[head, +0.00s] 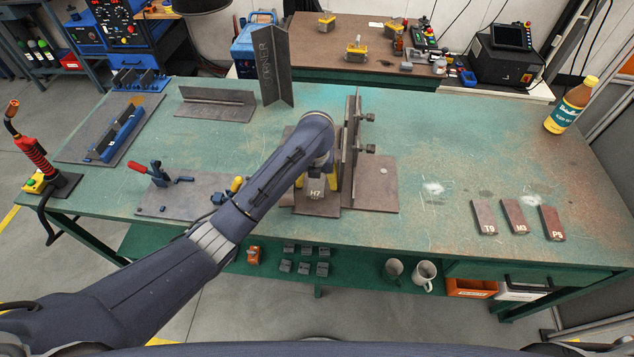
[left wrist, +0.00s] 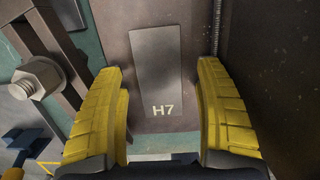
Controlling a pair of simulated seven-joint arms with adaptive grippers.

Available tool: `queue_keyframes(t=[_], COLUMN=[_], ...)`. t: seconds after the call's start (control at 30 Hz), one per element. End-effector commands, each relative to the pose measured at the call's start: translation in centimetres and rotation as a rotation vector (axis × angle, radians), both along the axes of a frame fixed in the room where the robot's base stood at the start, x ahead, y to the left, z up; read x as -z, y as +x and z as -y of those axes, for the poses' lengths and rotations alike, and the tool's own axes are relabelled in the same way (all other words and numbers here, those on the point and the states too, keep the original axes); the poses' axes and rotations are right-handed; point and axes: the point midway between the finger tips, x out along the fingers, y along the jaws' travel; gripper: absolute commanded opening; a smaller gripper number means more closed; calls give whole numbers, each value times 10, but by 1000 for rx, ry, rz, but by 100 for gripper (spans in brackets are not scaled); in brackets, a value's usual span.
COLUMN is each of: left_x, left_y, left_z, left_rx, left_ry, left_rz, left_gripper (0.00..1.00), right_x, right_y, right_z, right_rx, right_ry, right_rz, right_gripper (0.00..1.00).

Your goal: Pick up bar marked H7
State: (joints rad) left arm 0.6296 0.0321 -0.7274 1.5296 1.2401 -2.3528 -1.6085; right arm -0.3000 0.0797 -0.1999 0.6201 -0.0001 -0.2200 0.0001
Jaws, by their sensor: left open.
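The bar marked H7 (head: 316,194) is a flat grey steel bar lying on a brown steel plate (head: 300,207) of the fixture near the table's middle. In the left wrist view the bar (left wrist: 157,62) shows nearly whole, with its H7 mark at the near end. My left gripper (head: 317,181) is open above the bar, its yellow fingers one on each side. In the left wrist view the open gripper (left wrist: 160,82) has visible gaps between both fingers and the bar. In the head view my arm hides the bar's far part. My right gripper is not in view.
An upright steel plate (head: 350,140) with bolts stands close to the right of the gripper. A toggle clamp (head: 163,174) sits to the left. Bars T9 (head: 483,215), M3 (head: 513,214) and P5 (head: 551,221) lie at right. A bottle (head: 570,107) stands behind them.

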Motion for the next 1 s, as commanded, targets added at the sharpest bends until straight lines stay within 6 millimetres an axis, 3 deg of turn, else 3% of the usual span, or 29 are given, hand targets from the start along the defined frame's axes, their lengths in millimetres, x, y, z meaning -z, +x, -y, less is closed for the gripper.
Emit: queue_keyframes(t=[0.23, 0.83, 1.0], left_x=[0, 0, -1], left_y=[0, 0, 1], left_z=[0, 0, 0], left_rx=[0, -1, -1], left_ry=[0, 0, 0], left_rz=[0, 0, 2], left_gripper=[71, 1, 0], right_x=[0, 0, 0], right_y=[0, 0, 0], right_z=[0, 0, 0], right_rx=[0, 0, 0], right_ry=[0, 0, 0], right_rz=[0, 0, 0], right_gripper=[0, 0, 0])
